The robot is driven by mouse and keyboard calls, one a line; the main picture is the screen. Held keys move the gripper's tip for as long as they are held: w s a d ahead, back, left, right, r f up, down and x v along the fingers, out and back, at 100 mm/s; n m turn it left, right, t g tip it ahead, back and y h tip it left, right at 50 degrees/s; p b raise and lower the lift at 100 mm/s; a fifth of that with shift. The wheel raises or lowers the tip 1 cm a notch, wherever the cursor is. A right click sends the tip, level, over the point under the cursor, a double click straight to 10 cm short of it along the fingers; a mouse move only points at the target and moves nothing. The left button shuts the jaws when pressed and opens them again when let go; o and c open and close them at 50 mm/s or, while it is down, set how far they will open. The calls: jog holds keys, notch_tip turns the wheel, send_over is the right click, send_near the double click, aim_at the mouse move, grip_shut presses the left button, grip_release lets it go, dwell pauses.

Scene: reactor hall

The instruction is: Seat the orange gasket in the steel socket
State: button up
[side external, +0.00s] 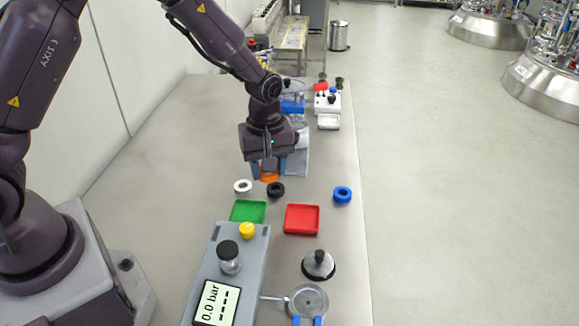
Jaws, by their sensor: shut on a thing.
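The orange gasket (269,178) shows between the fingertips of my gripper (269,173), which is shut on it. The gripper points down over the middle of the bench, behind the white and black rings. Whether the gasket touches the bench is hard to tell. A round steel part that looks like the steel socket (308,301) is at the near end of the bench, with a blue clamp at its front and a thin pipe to the grey gauge unit. It is well apart from the gripper.
A white ring (243,186), a black ring (276,189) and a blue ring (342,194) lie near a green tray (247,212) and a red tray (302,219). The grey gauge unit (232,285) and a black-knobbed lid (318,265) stand nearer. Behind the gripper are several small items.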

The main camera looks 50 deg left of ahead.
aim_at(310, 303)
jog(key=shift+s+r, duration=0.25)
jog(key=shift+s, duration=0.25)
jog(key=shift+s+r, duration=0.25)
jog(key=shift+s, duration=0.25)
jog(key=s+d+f+m, duration=0.1)
jog(key=s+d, duration=0.1)
jog(key=d, duration=0.5)
jog(key=s+d+f+m, duration=0.2)
jog(key=d, duration=0.5)
jog(key=s+d+f+m, duration=0.2)
jog(key=d, duration=0.5)
jog(key=shift+s, duration=0.15)
jog(key=shift+w+d, duration=0.2)
jog(key=shift+d, duration=0.05)
jog(key=shift+f, duration=2.65)
jog(key=shift+f, duration=0.5)
jog(key=o, duration=0.9)
jog(key=shift+o, duration=0.2)
jog(key=shift+w+d, duration=0.1)
jog(key=shift+w, duration=0.05)
